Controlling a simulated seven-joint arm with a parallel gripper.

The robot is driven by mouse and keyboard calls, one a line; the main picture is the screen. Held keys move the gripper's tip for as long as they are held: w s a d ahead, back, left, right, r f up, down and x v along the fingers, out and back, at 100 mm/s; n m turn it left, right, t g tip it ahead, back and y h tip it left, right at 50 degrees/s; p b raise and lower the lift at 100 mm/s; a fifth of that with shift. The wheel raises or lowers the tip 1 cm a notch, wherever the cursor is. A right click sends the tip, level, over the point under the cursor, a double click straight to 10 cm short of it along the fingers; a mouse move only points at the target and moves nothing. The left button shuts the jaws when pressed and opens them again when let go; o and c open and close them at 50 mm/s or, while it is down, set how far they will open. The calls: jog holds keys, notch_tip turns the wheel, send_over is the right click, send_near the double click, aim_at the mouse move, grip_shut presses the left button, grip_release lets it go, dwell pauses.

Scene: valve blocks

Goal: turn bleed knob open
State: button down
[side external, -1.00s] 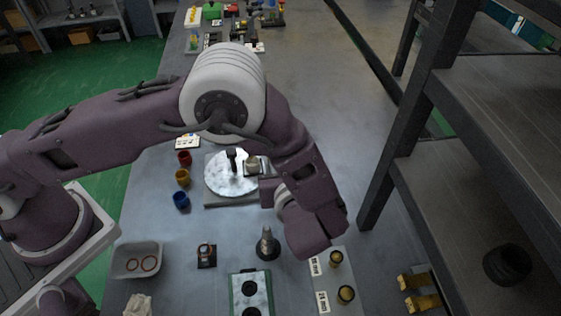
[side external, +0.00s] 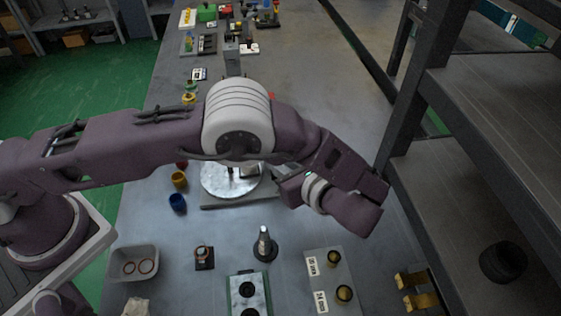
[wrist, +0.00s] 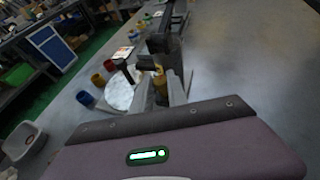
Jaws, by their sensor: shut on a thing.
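In the wrist view, my gripper (wrist: 163,90) has its two fingers closed around a small brass-yellow piece (wrist: 159,84), which looks like the bleed knob. Most of the piece is hidden by the fingers, so I cannot read how far it is turned. A black handle (wrist: 124,68) stands just left of it, above the round pale plate (wrist: 117,93). A dark upright column (wrist: 165,42) rises just behind. In the side view the plate (side external: 215,183) lies partly under my arm, and my fingers and the knob are mostly hidden there.
A yellow cup (side external: 179,179) and a blue cup (side external: 177,202) stand left of the plate. A dark cone-shaped stand (side external: 264,246), a grey bin (side external: 133,263) and a labelled board (side external: 317,286) lie nearer. A shelf rack (side external: 470,150) stands close on the right.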

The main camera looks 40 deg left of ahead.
jog(key=c, duration=1.3)
grip_release()
notch_tip(320, 180, up, 8)
jog(key=s+d, duration=0.1)
jog(key=d, duration=0.1)
jog(key=shift+d, duration=0.3)
jog(key=shift+r, duration=0.1)
